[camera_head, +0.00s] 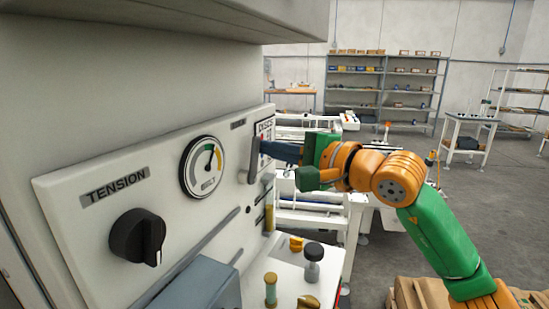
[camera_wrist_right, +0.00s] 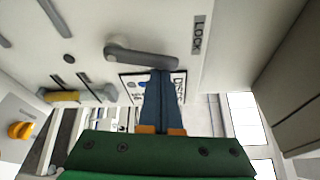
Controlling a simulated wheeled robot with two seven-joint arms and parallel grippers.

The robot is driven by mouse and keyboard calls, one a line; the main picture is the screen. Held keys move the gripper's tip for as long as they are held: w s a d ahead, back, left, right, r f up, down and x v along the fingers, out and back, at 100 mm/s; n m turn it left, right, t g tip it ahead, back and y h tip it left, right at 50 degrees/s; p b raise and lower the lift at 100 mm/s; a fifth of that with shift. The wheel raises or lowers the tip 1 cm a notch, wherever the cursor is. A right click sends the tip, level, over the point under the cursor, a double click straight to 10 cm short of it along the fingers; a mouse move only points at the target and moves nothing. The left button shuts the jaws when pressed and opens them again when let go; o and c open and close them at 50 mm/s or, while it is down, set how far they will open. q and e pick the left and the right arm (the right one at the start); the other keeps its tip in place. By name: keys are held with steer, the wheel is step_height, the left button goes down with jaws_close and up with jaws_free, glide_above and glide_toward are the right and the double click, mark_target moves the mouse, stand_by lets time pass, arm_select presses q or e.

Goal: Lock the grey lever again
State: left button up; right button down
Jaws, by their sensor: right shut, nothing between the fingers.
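My left gripper is not in view.
The panel (camera_head: 90,235) also carries a black TENSION knob (camera_head: 137,237), a round gauge (camera_head: 203,167) and a printed sign (camera_head: 264,130) near the lever. Below stand a black-topped post (camera_head: 313,262) and yellow parts (camera_head: 296,244). Shelves (camera_head: 380,92) are far behind; open floor lies right.

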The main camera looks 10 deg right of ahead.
steer(key=shift+s+a+r+n+t+y+b, duration=0.15)
steer(key=shift+s+a+n+t+b, duration=0.1)
steer(key=shift+n+b, duration=0.3)
steer(key=shift+s+a+r+n+t+y+b, duration=0.1)
steer(key=shift+s+n+t+y+b, duration=0.15)
steer(key=shift+n, duration=0.4)
